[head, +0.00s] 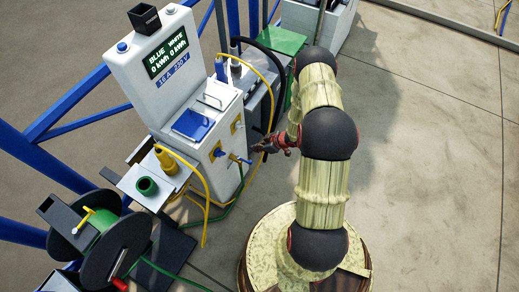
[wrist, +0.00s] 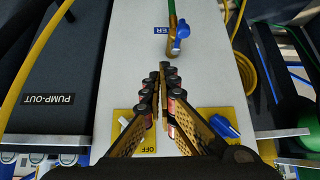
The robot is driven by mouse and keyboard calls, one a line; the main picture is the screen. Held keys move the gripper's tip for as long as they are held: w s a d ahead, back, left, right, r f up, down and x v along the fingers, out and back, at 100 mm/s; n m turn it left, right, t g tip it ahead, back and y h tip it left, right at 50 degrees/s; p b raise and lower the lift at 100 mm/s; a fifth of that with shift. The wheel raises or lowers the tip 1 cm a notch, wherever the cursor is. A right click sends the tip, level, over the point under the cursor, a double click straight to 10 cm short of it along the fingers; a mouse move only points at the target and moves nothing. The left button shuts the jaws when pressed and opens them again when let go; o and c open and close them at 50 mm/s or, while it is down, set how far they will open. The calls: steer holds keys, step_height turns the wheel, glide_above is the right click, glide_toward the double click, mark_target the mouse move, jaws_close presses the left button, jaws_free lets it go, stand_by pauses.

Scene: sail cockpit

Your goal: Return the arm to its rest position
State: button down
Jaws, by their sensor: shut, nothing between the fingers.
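My arm rises from my round base at the right of the head view and bends toward the white pedestal (head: 170,70). My gripper (head: 268,145) is at the pedestal's right side, close to its front taps. In the wrist view my gripper (wrist: 162,72) is shut and empty, its fingers together over the pedestal's white face (wrist: 125,75). A blue-handled tap (wrist: 181,35) with a green hose is just beyond the fingertips. A blue knob (wrist: 222,127) on a yellow plate is right of the fingers. Another yellow plate marked OFF is partly hidden behind the left finger.
A yellow hose (head: 205,205) hangs from the pedestal. A shelf with a green cup (head: 147,187) and a hose reel (head: 100,245) are at left. A grey PUMP-OUT unit (wrist: 50,85) is beside the pedestal. Blue rails run behind. The floor (head: 430,130) at right is clear.

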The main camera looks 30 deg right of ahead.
steer(key=shift+d+r, duration=0.35)
steer(key=shift+r, duration=0.1)
